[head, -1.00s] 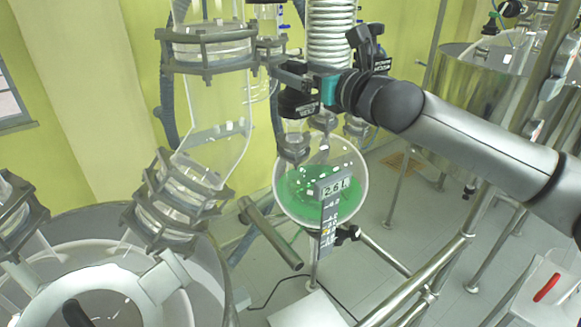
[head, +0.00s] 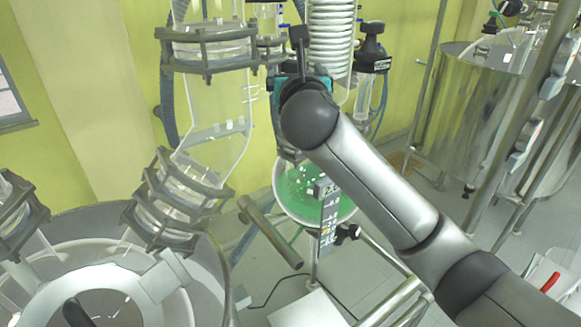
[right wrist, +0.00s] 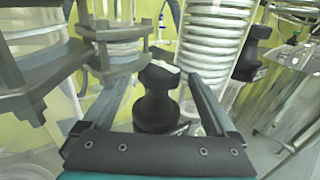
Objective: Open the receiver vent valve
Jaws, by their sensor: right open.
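A black valve knob (right wrist: 158,95) stands between the fingers of my right gripper (right wrist: 163,80) in the right wrist view. The fingers are open, one on each side of the knob, and I see no firm contact. I cannot read which label is the receiver vent. The round receiver flask (head: 300,195) holds green liquid below.
The glass coil (head: 330,35) stands close behind my gripper. A steel vessel (head: 490,110) and metal frame tubes are on the right.

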